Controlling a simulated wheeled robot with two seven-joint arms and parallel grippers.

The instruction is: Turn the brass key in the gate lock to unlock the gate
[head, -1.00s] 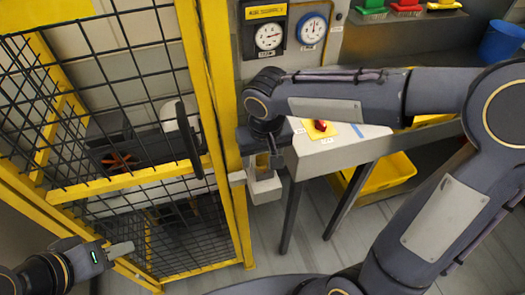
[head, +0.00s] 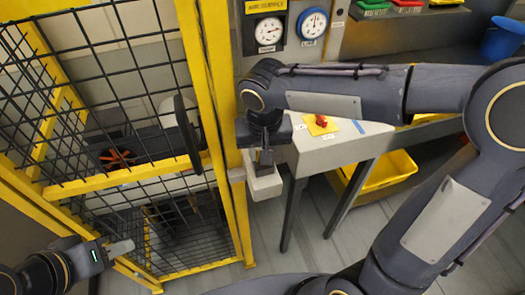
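The gate is a yellow frame (head: 223,120) with black wire mesh, at the left of the head view. A light grey lock box (head: 265,187) sits at the right side of the gate post. My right gripper (head: 264,160) points down at the top of the lock box, and its dark fingers overlap the box in the picture. The brass key cannot be made out; the gripper and wrist cover that spot. Whether these fingers hold anything cannot be told. My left gripper (head: 121,247) is at the lower left, in front of the mesh, away from the lock; its finger opening is unclear.
Two gauges (head: 268,31) hang on the wall behind. A grey table (head: 345,143) with a red switch (head: 323,121) stands right of the lock, with a yellow bin (head: 388,173) beneath. Floor below the lock is clear.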

